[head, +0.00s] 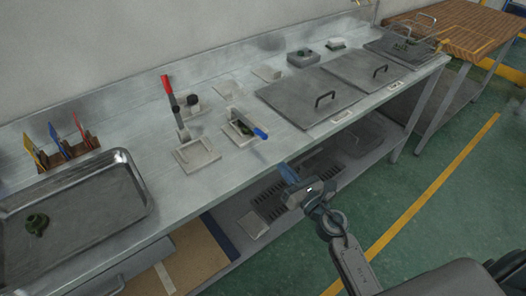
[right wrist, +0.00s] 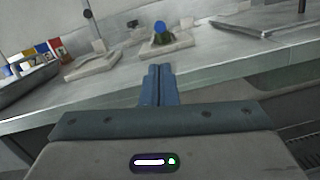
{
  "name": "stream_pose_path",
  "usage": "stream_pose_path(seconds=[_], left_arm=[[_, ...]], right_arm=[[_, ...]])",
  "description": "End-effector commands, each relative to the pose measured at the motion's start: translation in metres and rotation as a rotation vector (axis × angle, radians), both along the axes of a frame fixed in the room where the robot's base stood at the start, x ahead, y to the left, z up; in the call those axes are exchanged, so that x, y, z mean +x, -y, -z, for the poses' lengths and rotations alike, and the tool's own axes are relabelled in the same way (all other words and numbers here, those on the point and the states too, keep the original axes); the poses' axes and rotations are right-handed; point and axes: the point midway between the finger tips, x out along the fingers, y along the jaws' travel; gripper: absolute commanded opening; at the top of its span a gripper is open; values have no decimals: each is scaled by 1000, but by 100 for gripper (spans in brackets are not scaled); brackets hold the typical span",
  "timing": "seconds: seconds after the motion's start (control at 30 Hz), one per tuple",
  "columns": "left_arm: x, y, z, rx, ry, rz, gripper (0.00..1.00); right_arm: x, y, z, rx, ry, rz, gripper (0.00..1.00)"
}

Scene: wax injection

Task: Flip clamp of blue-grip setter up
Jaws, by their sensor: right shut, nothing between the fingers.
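The blue-grip setter (head: 243,126) stands on the metal counter, its blue handle (head: 261,133) lying low and pointing toward the counter's front edge. In the right wrist view the blue grip (right wrist: 159,27) faces me above its pale base (right wrist: 168,47). My right gripper (head: 288,174) is just off the counter's front edge, below and to the right of the setter, apart from it. Its blue fingers (right wrist: 158,84) are shut together and empty. My left gripper is not in view.
A red-grip setter (head: 183,120) with its handle upright stands left of the blue one. A metal tray (head: 143,185) with a green piece lies at the left. Lidded wells (head: 310,96) are to the right. The counter between my gripper and the setter is clear.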

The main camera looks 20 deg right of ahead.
Motion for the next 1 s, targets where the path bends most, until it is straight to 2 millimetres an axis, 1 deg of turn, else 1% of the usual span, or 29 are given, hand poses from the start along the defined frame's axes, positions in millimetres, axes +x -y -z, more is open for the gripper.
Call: stream_pose_path(seconds=[0.23,0.33,0.47,0.7,0.83,1.0], left_arm=[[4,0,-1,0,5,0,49],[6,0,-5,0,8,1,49],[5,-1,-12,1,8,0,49],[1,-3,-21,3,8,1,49],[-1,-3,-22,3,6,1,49],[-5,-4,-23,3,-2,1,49]], right_arm=[[2,0,0,5,-2,1,0],[9,-2,-2,6,-1,1,0],[29,-8,-7,8,-1,2,0],[70,-22,-11,8,-3,1,0],[86,-26,-11,8,-3,1,0],[94,-29,-11,7,-4,1,0]])
